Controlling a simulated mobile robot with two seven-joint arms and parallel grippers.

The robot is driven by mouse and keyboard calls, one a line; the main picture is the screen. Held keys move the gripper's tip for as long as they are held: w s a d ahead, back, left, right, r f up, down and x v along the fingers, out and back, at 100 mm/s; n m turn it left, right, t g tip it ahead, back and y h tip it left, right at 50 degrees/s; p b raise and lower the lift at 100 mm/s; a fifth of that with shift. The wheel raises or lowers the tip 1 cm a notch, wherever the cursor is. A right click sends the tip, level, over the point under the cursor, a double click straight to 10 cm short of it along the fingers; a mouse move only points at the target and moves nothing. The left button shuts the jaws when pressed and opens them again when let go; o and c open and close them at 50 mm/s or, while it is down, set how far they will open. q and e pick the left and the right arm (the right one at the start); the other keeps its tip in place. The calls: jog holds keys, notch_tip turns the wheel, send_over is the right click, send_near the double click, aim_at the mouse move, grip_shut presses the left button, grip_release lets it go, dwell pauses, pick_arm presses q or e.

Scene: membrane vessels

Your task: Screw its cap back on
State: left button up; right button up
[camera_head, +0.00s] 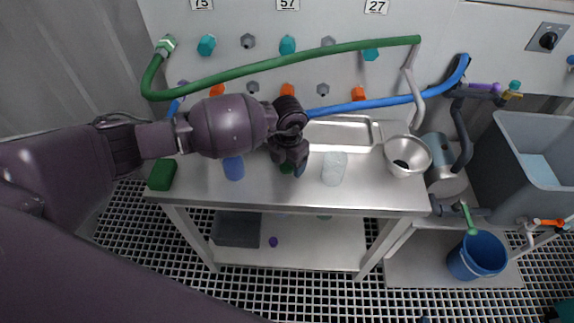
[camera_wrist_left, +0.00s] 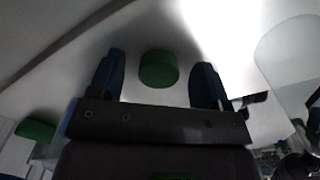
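My left gripper (camera_head: 292,168) points down over the steel bench, just left of a clear vessel (camera_head: 334,169). In the left wrist view its two dark fingers are apart, one on each side of a round green cap (camera_wrist_left: 158,69). The cap shows in the gap with space on both sides, so the gripper looks open and not closed on it. In the head view the cap is mostly hidden under the gripper. The clear vessel (camera_wrist_left: 288,50) stands to the right in the wrist view. My right gripper is out of view.
A blue item (camera_head: 233,168) and a green block (camera_head: 161,175) lie on the bench (camera_head: 300,199) left of the gripper. A steel tray (camera_head: 340,133) is behind, and a steel funnel-like bowl (camera_head: 407,156) is right of the vessel. Green (camera_head: 290,62) and blue hoses run along the wall.

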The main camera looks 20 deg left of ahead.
pick_arm(q)
jog(key=c, duration=1)
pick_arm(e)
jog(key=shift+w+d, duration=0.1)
pick_arm(q)
jog(key=shift+o, duration=0.2)
jog(key=shift+r, duration=0.3)
notch_tip(320, 180, up, 19)
jog(key=p, duration=0.3)
jog(key=shift+r, duration=0.2)
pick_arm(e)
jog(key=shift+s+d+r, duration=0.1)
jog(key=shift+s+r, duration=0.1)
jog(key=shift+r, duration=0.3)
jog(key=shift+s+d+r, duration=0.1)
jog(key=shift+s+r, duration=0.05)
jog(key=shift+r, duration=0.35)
